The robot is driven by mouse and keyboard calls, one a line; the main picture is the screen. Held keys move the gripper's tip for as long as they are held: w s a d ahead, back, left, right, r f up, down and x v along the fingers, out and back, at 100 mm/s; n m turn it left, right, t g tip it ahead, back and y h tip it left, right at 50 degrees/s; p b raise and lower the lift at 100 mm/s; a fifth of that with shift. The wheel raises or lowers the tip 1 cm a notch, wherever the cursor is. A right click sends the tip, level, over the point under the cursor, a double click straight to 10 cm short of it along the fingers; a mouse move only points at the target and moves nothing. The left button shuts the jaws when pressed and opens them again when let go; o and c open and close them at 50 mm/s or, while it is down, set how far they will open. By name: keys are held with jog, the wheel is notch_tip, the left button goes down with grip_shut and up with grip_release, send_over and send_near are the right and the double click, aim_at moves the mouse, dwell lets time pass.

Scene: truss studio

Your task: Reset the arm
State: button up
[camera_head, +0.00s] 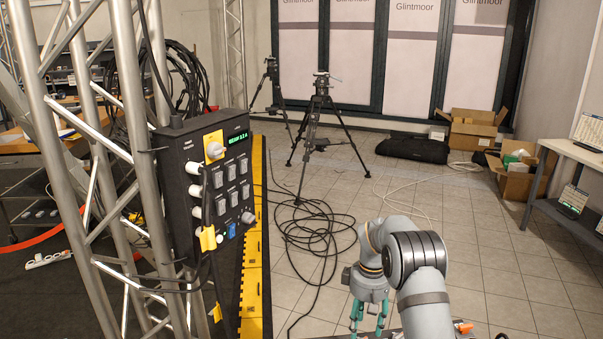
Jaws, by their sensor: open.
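My arm rises from the bottom right, bends at a grey elbow-like joint with dark bands, and ends in my gripper (369,316), which points down. Its teal fingers are apart at the bottom edge of the view, and their tips are close to or past that edge. Nothing shows between the fingers. The floor just below the fingers is mostly out of view.
A black control box (206,190) with a green display hangs on the metal truss (72,140) at left. A yellow cable ramp (256,240) runs along the floor. Black cable coils (318,232) lie near my arm. A tripod (318,120) stands behind. Open tiles lie right of centre.

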notch_tip(320, 180, down, 7)
jog(key=shift+s+r, duration=0.1)
jog(key=m+p, duration=0.1)
jog(key=m, duration=0.6)
jog(key=shift+r, duration=0.15)
jog(key=m+p, duration=0.1)
jog(key=m, duration=0.3)
jog(key=shift+r+m+p, duration=0.1)
jog(key=shift+m+p, duration=0.3)
notch_tip(320, 180, up, 8)
jog(key=shift+r+b, duration=0.25)
jog(key=shift+b, duration=0.55)
jog(key=shift+r, duration=0.75)
jog(key=shift+a, duration=0.1)
